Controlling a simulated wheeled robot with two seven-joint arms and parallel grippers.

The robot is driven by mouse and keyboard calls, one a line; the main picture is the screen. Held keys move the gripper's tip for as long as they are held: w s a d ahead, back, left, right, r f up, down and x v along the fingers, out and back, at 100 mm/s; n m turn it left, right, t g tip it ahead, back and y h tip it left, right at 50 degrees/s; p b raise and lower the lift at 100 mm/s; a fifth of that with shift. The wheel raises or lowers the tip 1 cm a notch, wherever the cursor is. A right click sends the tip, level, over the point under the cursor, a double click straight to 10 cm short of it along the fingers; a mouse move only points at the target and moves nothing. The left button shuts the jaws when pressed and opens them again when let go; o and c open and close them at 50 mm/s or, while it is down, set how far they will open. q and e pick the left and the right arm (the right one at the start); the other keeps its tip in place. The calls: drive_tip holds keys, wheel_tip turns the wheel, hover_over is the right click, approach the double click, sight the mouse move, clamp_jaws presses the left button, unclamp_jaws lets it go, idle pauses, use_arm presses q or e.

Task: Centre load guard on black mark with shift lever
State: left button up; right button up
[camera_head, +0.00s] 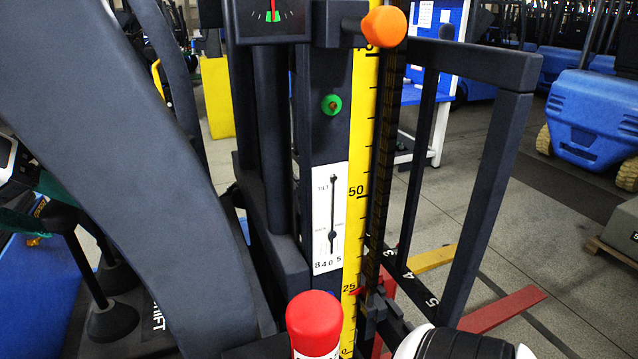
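The load guard (500,65), a dark upright frame, stands right of the mast, its lower part beside a dark numbered bar (420,297). I cannot pick out the black mark with certainty. My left gripper (38,208), with dark green fingers, is at the left edge near the top of this lever. Whether it is closed on the knob is unclear, as the parts overlap and are cut off.
A yellow height scale (359,150), a tilt gauge (328,220) and an orange knob (384,26) are on the mast. A red cylinder (315,320) is at bottom centre. A thick dark post (110,130) blocks much of the left. Blue vehicles (585,120) stand behind.

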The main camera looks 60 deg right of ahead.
use_arm(q)
drive_tip(key=p+v, duration=0.3)
drive_tip(key=v, duration=0.7)
drive_tip(key=shift+p, duration=0.3)
idle(0.7)
